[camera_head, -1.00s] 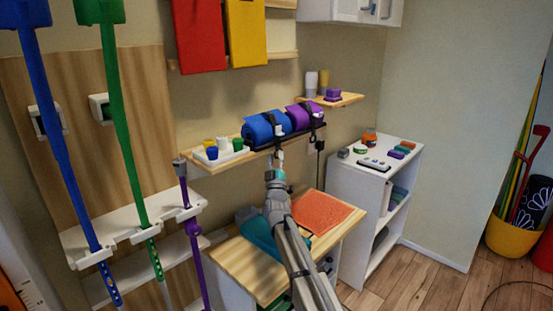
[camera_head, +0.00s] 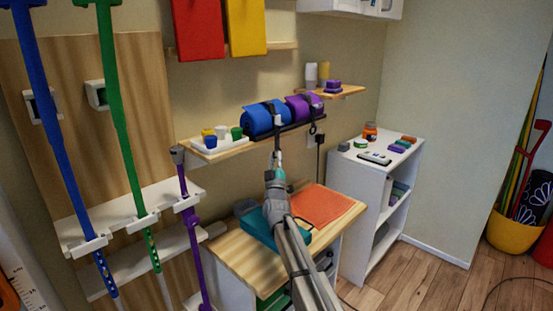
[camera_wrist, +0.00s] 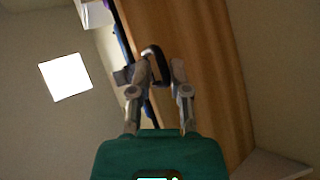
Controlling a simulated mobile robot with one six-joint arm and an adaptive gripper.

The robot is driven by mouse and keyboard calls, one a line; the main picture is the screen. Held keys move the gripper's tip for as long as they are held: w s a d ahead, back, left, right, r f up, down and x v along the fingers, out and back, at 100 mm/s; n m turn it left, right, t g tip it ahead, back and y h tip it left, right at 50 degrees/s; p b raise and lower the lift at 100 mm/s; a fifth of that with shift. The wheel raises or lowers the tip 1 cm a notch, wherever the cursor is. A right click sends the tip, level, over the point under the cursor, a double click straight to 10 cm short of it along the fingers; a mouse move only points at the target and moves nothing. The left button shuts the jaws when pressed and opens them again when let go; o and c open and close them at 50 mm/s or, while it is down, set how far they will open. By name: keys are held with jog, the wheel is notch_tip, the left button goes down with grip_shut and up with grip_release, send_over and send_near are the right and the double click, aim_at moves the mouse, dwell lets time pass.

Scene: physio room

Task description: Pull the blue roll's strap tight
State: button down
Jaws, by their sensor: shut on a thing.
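The blue roll (camera_head: 257,121) lies on the wall shelf (camera_head: 222,152) in the head view. A dark strap (camera_head: 277,132) crosses its right end and hangs down over the shelf's front edge in a straight line. My gripper (camera_head: 278,160) is below the shelf edge, at the lower end of this strap. In the wrist view, my gripper (camera_wrist: 160,72) is shut on a black strap loop (camera_wrist: 152,50) at its fingertips. The exact contact is dark and hard to make out. Most of the blue roll is hidden in the wrist view.
A purple roll (camera_head: 299,106) lies right of the blue one. A white tray with small cups (camera_head: 215,145) stands left on the shelf. Below are a wooden table (camera_head: 240,248) and an orange towel (camera_head: 325,205). A white cabinet (camera_head: 345,205) stands right.

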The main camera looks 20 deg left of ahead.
jog(key=shift+s+a+f+b, duration=0.1)
jog(key=shift+f+b, duration=1.05)
jog(key=shift+f, duration=0.3)
jog(key=c, duration=0.7)
grip_release()
jog(key=shift+c, duration=0.2)
jog(key=shift+r+p, duration=0.25)
jog(key=shift+p, duration=0.05)
